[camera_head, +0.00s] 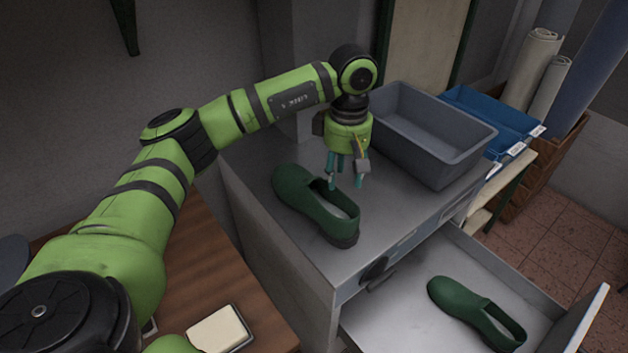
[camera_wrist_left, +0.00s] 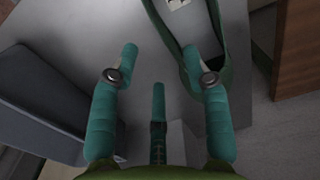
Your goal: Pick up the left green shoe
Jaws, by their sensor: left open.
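The left green shoe (camera_head: 315,207) lies on the grey cabinet top, its opening facing up and its heel near the front edge. A second green shoe (camera_head: 476,312) lies in the open drawer at lower right. My left gripper (camera_head: 345,184) points down over the heel half of the left shoe. Its teal fingers are spread and hold nothing. In the left wrist view, the fingers (camera_wrist_left: 160,58) are apart, and the shoe (camera_wrist_left: 237,40) shows at the top right, partly behind the right finger. I cannot tell whether that finger touches it. My right gripper is out of view.
A grey bin (camera_head: 428,136) stands behind and right of the left shoe, close to the gripper. Blue trays (camera_head: 500,118) and paper rolls (camera_head: 538,62) are farther right. The open drawer (camera_head: 400,320) juts out in front. A wooden table (camera_head: 205,262) is at left.

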